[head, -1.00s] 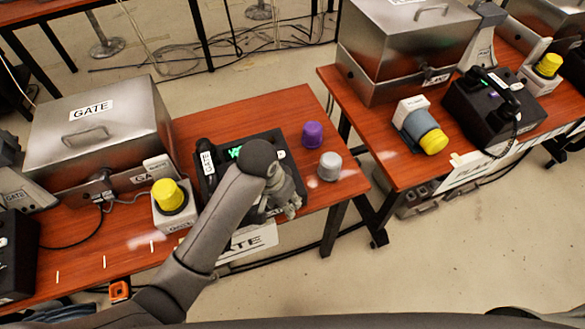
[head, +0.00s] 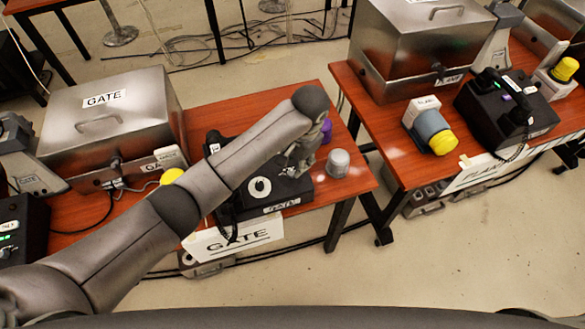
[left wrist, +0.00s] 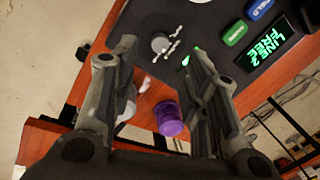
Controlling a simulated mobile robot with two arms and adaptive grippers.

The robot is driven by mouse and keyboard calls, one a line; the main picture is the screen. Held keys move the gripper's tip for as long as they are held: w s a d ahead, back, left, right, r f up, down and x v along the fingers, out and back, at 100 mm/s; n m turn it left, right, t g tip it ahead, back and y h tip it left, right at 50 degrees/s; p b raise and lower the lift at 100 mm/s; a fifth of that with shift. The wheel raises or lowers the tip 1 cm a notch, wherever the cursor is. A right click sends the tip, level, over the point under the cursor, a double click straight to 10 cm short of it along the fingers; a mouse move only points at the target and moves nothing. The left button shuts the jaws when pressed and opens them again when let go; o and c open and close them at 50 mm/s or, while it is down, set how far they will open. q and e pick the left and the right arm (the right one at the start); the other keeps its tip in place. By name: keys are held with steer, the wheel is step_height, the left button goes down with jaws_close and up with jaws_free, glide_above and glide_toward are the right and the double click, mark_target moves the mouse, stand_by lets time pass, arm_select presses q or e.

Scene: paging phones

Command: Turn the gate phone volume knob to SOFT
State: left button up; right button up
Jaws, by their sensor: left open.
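The black gate phone (head: 285,192) sits on the left wooden table, partly behind my left arm. A white round disc (head: 260,187) shows on its top. My left gripper (head: 300,160) is over the phone's right part. In the left wrist view the gripper (left wrist: 163,52) is open and empty. A grey round knob (left wrist: 160,43) with white marks around it appears between and beyond its fingertips. I cannot tell contact, and the knob's labels are unreadable. A green button (left wrist: 235,32), a blue button (left wrist: 259,8) and the lit display (left wrist: 263,46) lie to its right. My right gripper is out of view.
A grey cylinder (head: 338,162) and a purple one (head: 327,130), partly hidden, stand at the table's right. A steel GATE box (head: 140,115) and a yellow cap (head: 172,176) are to the left. A gap separates the second table (head: 385,155).

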mark_target(292, 172)
arm_select(q)
steer(key=f, duration=0.6)
steer(key=shift+w+a+f, duration=0.35)
steer(key=shift+w+f, duration=0.05)
jaws_close()
